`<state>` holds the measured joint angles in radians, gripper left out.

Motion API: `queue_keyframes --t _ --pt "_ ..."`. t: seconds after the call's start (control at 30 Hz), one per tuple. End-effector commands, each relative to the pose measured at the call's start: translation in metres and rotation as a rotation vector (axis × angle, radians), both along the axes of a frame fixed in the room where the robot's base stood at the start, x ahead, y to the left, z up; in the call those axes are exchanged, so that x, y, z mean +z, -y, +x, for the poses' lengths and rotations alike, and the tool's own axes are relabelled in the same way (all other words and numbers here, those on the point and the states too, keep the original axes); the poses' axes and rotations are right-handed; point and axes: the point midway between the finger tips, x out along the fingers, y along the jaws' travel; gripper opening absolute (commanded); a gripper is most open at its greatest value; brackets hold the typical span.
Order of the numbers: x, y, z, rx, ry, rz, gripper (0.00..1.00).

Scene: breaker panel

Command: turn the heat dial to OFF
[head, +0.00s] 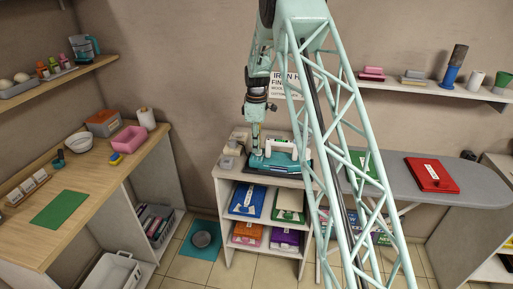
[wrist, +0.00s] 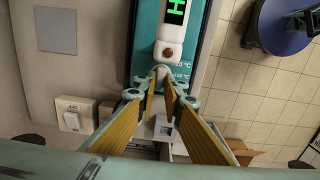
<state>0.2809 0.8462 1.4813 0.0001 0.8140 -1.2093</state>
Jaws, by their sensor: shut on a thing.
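My gripper (wrist: 160,80) has its fingertips closed together on the heat dial (wrist: 163,70), a small pale knob mostly hidden between them. The dial sits on a teal panel with temperature marks in °C beside it, partly covered by the fingers. Beyond the fingertips is a white handle-like part (wrist: 170,38) with a brown round button and a green lit display reading what looks like H. In the head view my gripper (head: 254,146) reaches down at the left end of the teal and white machine (head: 280,160); the dial cannot be made out there. The dial's exact setting is hidden.
The machine stands on a white shelf unit (head: 228,172) holding coloured folded packs. A wall plate with a switch (wrist: 72,115) is left of my gripper. An ironing board (head: 400,185) with a red pack stands right; a wooden counter (head: 105,175) stands left.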

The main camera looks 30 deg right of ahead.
Motion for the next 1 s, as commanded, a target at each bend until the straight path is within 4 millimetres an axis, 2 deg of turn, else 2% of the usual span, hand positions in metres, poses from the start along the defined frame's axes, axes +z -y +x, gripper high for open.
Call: queue_keyframes --t 0.1,0.13,0.2,0.67,1.0 --pt "0.001 0.0 0.0 0.0 0.001 -0.001 0.0" --pt "0.001 0.0 0.0 0.0 0.001 -0.001 0.11" --pt "0.001 0.0 0.0 0.0 0.001 -0.001 0.15" --pt "0.005 0.0 0.0 -0.001 0.001 -0.001 0.15" --pt "0.038 0.0 0.0 -0.001 0.001 -0.001 0.15"
